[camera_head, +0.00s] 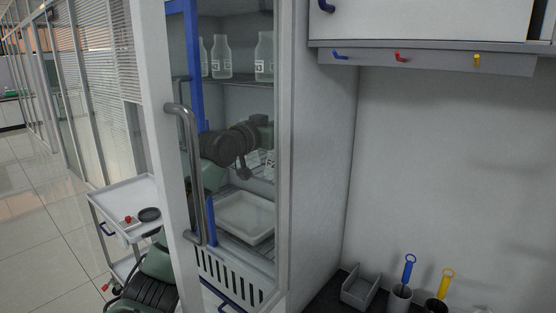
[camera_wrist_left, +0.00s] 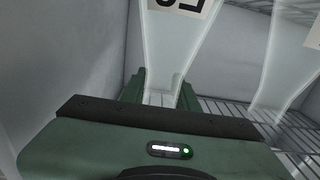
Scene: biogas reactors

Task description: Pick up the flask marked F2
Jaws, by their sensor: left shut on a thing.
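My left gripper (camera_head: 262,134) reaches into the glass-fronted cabinet at middle-shelf height, seen through the glass door. In the left wrist view its green fingers (camera_wrist_left: 161,92) are shut on the narrow part of a clear flask (camera_wrist_left: 178,42). A white label with dark characters on that flask is cut off by the top edge, so I cannot read it fully. In the head view a flask with a label that looks like F2 (camera_head: 270,164) shows just below the gripper, partly hidden. A second clear flask (camera_wrist_left: 283,55) stands to the right in the wrist view. My right gripper is not in view.
The cabinet door handle (camera_head: 188,165) and frame stand in front of my arm. Several flasks (camera_head: 221,58) stand on the upper wire shelf. A white tray (camera_head: 243,218) lies below. A white trolley (camera_head: 125,200) is at left; the cabinet's right wall is close.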

